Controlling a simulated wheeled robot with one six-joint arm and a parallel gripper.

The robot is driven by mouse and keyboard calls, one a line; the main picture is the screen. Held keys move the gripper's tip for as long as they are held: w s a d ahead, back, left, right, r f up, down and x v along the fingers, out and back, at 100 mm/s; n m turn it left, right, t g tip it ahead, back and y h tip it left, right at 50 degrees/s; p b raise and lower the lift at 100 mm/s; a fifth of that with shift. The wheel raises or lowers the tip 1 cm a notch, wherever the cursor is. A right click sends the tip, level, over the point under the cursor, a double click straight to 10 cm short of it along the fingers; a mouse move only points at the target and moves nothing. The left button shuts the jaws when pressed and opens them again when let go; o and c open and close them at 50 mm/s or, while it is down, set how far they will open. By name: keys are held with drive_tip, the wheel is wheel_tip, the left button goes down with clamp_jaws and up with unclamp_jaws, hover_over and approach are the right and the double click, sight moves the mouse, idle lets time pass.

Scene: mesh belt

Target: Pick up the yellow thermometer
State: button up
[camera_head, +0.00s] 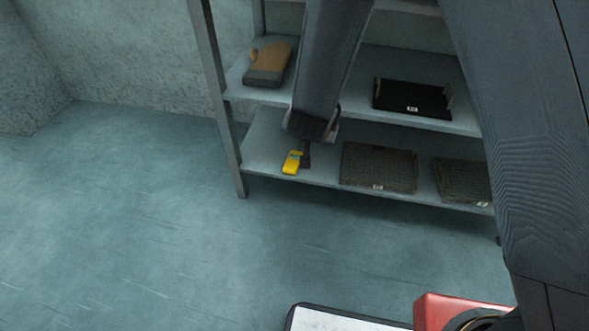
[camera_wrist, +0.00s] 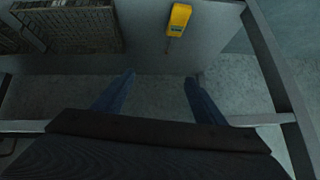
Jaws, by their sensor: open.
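The yellow thermometer (camera_head: 292,162) lies on the lower shelf board (camera_head: 262,157), near its left end and front edge. In the wrist view the thermometer (camera_wrist: 178,24) is at the top, a little right of the middle, with a small display and a thin reddish probe. My gripper (camera_wrist: 160,78) is open, with its two fingers apart and nothing between them. In the wrist view the thermometer lies beyond the fingertips, apart from them. In the head view my arm comes down in front of the shelf and hides much of the gripper.
Two dark mesh trays (camera_head: 379,167) lie to the right on the same board. The upper shelf board (camera_head: 345,97) holds a brown-grey glove (camera_head: 268,65) and a black tray (camera_head: 411,98). A metal post (camera_head: 222,110) stands left. The floor in front is clear.

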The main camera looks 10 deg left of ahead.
drive_tip(key=w+a+f+t+h+b, duration=0.1)
drive_tip(key=a+f+b, duration=0.25)
drive_tip(key=f, duration=0.35)
drive_tip(key=a+f+t+b, duration=0.1)
drive_tip(key=a+f+b, duration=0.25)
drive_tip(key=f, duration=0.35)
drive_tip(key=t+h+b, duration=0.1)
drive_tip(key=t+b, duration=0.2)
drive_tip(key=b, duration=0.4)
approach(290, 168)
drive_tip(key=w+f, duration=0.1)
drive_tip(key=shift+b+x, duration=2.45)
drive_tip(key=shift+x, duration=1.6)
drive_tip(key=shift+r, duration=0.25)
drive_tip(key=c, duration=1.2)
